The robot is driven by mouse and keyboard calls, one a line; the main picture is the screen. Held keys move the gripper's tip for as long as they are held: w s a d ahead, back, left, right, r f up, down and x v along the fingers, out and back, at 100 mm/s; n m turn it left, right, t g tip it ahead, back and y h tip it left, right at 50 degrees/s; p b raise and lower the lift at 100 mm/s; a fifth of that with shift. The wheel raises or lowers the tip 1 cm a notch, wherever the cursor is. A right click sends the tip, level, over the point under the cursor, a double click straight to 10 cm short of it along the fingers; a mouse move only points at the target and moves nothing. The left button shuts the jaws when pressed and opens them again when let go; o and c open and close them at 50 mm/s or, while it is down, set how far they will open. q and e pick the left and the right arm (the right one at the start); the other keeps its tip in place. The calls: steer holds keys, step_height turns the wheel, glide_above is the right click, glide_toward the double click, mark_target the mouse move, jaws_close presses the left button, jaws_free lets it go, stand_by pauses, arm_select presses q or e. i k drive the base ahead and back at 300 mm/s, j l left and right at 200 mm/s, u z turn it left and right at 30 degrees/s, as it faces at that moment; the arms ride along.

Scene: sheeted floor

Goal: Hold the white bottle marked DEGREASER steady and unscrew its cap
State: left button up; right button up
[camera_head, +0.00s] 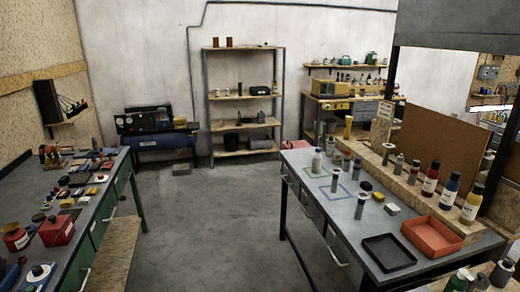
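I cannot read the word DEGREASER on any bottle from here. A pale whitish bottle (317,161) stands upright at the far left end of the right-hand workbench (322,225). A cream bottle (472,204) with a dark cap stands on the wooden ledge at the right; its label is too small to read. A pale bottle (502,272) is partly cut off at the lower right corner. Neither of my grippers is in view.
A dark tray (388,252) and an orange tray (432,236) lie on the right-hand workbench. A red-labelled bottle (430,180) and a blue bottle (450,190) stand on the ledge. A cluttered green bench (122,190) is at left. The concrete floor (215,220) between is clear.

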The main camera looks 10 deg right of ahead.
mark_target(317, 158)
steer(key=i+z, duration=0.15)
steer(key=i, duration=1.95)
steer(key=i+j+z, duration=0.1)
steer(key=i+z, duration=0.35)
steer(key=i+j+z, duration=0.3)
steer(key=i+z, duration=0.2)
steer(key=i+j+z, duration=0.45)
steer(key=k+l, duration=0.05)
steer(key=k, duration=0.05)
